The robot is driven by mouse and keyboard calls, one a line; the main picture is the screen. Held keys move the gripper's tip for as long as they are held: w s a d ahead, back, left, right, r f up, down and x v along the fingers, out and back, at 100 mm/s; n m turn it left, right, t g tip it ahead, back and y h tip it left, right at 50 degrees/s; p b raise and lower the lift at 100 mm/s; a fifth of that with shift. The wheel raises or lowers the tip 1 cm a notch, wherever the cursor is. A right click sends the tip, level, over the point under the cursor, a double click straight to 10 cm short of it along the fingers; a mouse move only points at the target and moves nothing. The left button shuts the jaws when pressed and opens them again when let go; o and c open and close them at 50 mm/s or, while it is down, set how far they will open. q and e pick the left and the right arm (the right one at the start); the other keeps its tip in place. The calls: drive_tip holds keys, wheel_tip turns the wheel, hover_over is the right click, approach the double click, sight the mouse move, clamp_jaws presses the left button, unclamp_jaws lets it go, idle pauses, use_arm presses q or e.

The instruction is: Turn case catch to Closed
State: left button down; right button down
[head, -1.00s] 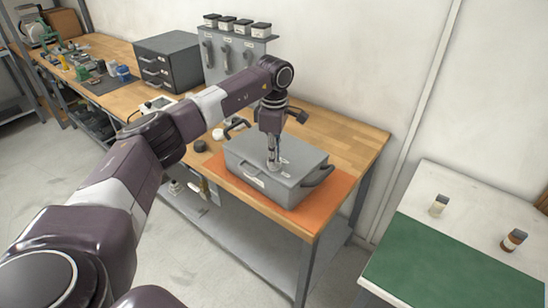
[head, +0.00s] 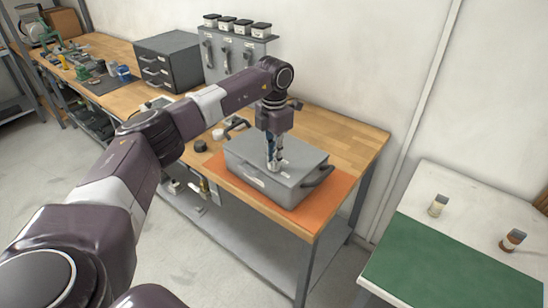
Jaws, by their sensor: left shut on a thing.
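A grey case (head: 262,182) with a dark handle (head: 318,177) on its right side sits on an orange mat (head: 322,214) at the front corner of the wooden workbench. My left gripper (head: 274,165) points down onto the case's top and is shut on a small part there. That part is most likely the case catch, but it is mostly hidden by the fingers, so its position cannot be read. My right gripper is not in view.
A dark drawer cabinet (head: 168,62) and a grey rack (head: 232,50) with several jars stand at the back of the bench. A side table (head: 497,215) with a green mat (head: 430,262) and two small bottles is at right.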

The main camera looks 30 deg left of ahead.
use_arm(q)
drive_tip(key=shift+n, duration=1)
drive_tip(key=shift+w, duration=0.1)
drive_tip(key=c, duration=2)
unclamp_jaws()
wheel_tip(320, 180, up, 12)
drive_tip(key=shift+r, duration=0.1)
